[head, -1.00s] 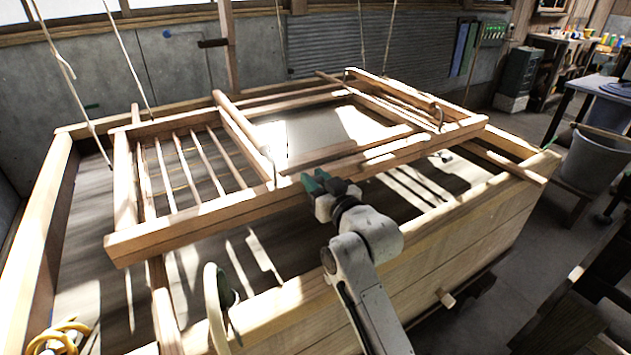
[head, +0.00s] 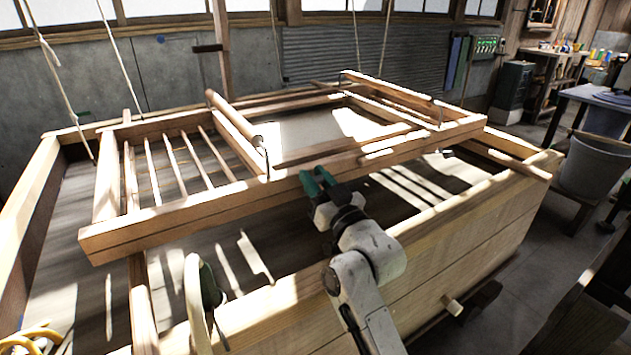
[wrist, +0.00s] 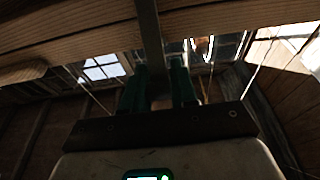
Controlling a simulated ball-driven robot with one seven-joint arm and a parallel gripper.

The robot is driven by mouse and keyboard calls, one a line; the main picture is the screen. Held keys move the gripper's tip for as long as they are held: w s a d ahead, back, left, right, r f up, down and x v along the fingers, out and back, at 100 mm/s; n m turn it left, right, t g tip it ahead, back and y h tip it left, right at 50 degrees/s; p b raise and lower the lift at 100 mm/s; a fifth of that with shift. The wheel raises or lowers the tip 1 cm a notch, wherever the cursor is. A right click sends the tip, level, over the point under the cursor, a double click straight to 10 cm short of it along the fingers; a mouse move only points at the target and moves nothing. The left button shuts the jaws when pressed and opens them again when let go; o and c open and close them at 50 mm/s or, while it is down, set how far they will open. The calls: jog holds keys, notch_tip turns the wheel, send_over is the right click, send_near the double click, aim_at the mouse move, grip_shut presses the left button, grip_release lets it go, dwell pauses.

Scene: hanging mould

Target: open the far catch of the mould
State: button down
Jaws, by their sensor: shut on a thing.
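The mould (head: 190,217) is a wooden frame hung on ropes over a wooden vat, with slats on the left. In the head view my gripper (head: 318,181), with green fingers, is at the front rail's near side. In the wrist view the green fingers (wrist: 160,85) are shut on a narrow grey bar (wrist: 150,30) that runs up across a wooden beam. I cannot tell whether this bar is a catch. A thin bent metal piece (head: 263,153) stands at the middle of the front rail; another (head: 440,113) is farther right. Which is the far catch is unclear.
The vat (head: 440,235) lies beneath, its front wall close to my arm. Ropes (head: 112,60) rise from the mould and vat. A curved pale handle (head: 194,300) stands at the front left. A grey bucket (head: 596,165) and a bench are at the right.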

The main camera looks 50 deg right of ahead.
jog(key=c, duration=1.1)
grip_release()
jog(key=shift+f, duration=0.25)
jog(key=shift+o, duration=0.9)
jog(key=shift+r, duration=0.1)
